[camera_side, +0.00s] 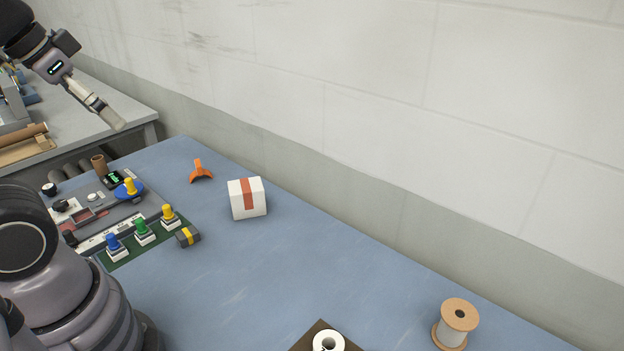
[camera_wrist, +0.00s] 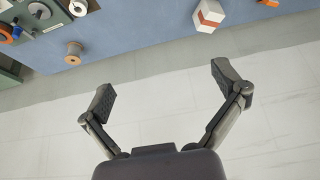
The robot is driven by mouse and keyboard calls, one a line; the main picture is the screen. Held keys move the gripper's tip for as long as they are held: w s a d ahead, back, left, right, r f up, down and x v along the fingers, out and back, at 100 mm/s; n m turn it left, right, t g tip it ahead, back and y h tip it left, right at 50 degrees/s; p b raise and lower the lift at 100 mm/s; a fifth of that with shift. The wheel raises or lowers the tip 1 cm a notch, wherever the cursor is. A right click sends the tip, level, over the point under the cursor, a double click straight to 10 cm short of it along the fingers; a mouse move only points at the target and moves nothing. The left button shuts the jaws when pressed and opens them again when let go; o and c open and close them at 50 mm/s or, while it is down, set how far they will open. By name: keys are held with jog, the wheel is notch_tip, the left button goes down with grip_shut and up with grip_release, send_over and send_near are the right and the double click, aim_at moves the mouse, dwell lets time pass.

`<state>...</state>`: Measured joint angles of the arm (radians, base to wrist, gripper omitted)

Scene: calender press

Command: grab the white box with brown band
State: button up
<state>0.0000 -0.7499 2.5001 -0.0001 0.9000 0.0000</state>
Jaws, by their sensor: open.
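The white box with brown band (camera_side: 236,202) stands on the blue table, towards the back near the wall, in the side view. Its band is reddish-brown and runs over the top and down the front. In the wrist view the box (camera_wrist: 210,19) is at the top edge, right of centre, beyond my fingers and partly cut off. My gripper (camera_wrist: 166,86) is open and empty, with its two fingers spread wide. In the side view my gripper (camera_side: 108,114) is high at the upper left, well apart from the box.
An orange bracket (camera_side: 200,173) lies left of the box. A grey and yellow block (camera_side: 188,236) and a panel with coloured knobs (camera_side: 142,232) are to the lower left. A spool (camera_side: 456,322) stands at right. The wall (camera_side: 400,130) runs behind. Table right of the box is clear.

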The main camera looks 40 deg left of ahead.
jog(key=shift+w, duration=0.1)
jog(key=w+a+f+n+g+h, duration=0.2)
jog(key=w+f+n+h, duration=0.3)
jog(key=w, duration=0.3)
jog(key=w+a+f+n+g+h, duration=0.25)
jog(key=w+f+n, duration=0.25)
jog(key=w+n, duration=0.25)
jog(key=n+t+h, duration=0.1)
jog(key=n+t, duration=1.1)
jog(key=n, duration=0.5)
send_near(238, 186)
jog(key=x, duration=0.6)
jog(key=shift+w+f, duration=0.15)
jog(key=shift+f, duration=0.25)
jog(key=x, duration=0.5)
jog(key=shift+w+d+r, duration=0.25)
jog(key=shift+d+r, duration=0.05)
jog(key=shift+d, duration=0.05)
